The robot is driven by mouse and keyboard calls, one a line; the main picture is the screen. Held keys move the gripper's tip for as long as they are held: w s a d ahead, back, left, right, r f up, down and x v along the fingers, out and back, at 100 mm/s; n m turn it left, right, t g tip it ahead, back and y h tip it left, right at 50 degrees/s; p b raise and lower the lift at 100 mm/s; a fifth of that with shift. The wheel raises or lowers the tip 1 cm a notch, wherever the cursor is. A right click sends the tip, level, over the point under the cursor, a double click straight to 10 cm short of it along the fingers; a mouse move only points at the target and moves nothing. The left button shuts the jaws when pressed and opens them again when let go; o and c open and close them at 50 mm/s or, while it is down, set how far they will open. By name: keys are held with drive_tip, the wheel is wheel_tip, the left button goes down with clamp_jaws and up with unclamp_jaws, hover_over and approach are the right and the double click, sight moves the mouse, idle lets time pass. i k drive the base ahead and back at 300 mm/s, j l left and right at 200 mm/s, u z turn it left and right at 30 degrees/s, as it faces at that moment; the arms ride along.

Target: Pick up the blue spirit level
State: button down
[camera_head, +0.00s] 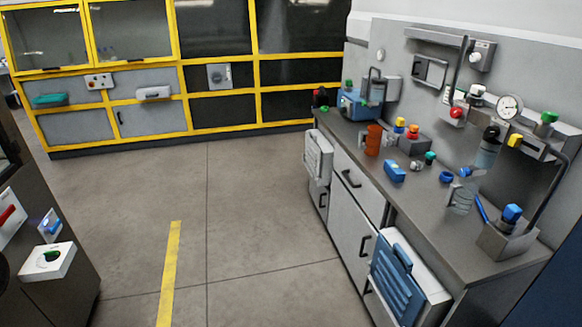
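I cannot clearly pick out a blue spirit level; the blue things are small in this view. A short blue block (394,171) lies on the grey workbench top (420,222), near its front edge. A thin blue rod (481,208) leans at a grey box (507,240) at the bench's near right end, and a blue knob-like piece (512,213) sits on that box. My gripper is not in view.
An orange cup (373,140), a blue machine (357,105) and several small coloured parts stand on the bench. A blue slatted panel (392,279) sticks out from its front. Yellow-framed cabinets (185,85) line the back. A dark cabinet (50,287) stands left. The middle floor (250,225) is clear.

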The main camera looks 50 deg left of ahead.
sight(398, 175)
drive_tip(key=j+u, duration=0.15)
drive_tip(key=u, duration=1.15)
drive_tip(key=i+u, duration=0.3)
drive_tip(key=i, duration=0.3)
drive_tip(key=i+u, duration=0.25)
drive_tip(key=i, duration=0.35)
drive_tip(key=i+l+u, duration=0.3)
drive_tip(key=i, duration=0.3)
